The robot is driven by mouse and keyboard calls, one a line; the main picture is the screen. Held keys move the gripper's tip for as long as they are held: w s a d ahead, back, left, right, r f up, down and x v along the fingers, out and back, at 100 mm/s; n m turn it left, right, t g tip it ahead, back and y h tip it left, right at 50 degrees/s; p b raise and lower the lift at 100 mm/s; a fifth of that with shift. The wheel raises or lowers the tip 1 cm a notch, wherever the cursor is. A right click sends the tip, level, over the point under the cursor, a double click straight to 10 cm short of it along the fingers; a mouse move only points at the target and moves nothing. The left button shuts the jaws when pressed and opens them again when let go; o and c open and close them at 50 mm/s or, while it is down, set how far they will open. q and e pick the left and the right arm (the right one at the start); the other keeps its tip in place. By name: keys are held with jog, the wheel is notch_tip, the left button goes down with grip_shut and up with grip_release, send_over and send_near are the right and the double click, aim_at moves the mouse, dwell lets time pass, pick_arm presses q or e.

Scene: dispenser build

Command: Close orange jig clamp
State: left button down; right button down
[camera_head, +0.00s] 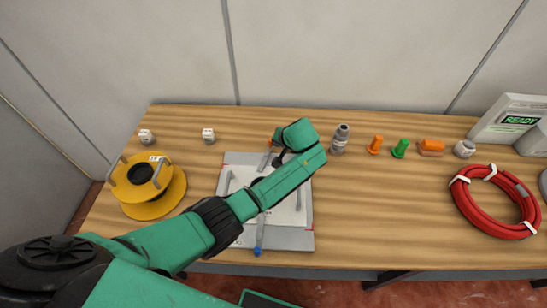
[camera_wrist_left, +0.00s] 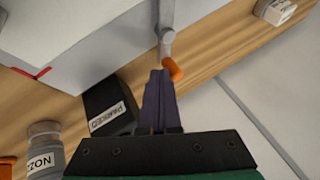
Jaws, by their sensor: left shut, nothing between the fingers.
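The orange jig clamp is a grey lever with an orange tip. In the head view its orange tip (camera_head: 269,143) shows at the back edge of the grey jig plate (camera_head: 301,240), just left of my left wrist. In the left wrist view the orange tip (camera_wrist_left: 173,69) is right at the ends of my left gripper (camera_wrist_left: 159,75). The fingers are together and empty, beside or touching the tip; I cannot tell which. The grey lever (camera_wrist_left: 167,35) runs away from the tip toward the jig. My left forearm hides much of the jig. My right gripper is not in view.
A blue-tipped clamp (camera_head: 258,250) is at the jig's front. A yellow spool (camera_head: 150,208) stands left. A grey bottle (camera_head: 340,140), orange and green pieces (camera_head: 400,149) and a red coil (camera_head: 465,205) are right. A black labelled block (camera_wrist_left: 108,103) lies near my fingers.

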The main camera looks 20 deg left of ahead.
pick_arm(q)
jog(key=shift+w+a, duration=0.25)
jog(key=shift+a, duration=0.05)
jog(key=shift+w+a, duration=0.1)
jog(key=shift+a, duration=0.05)
dwell(0.5)
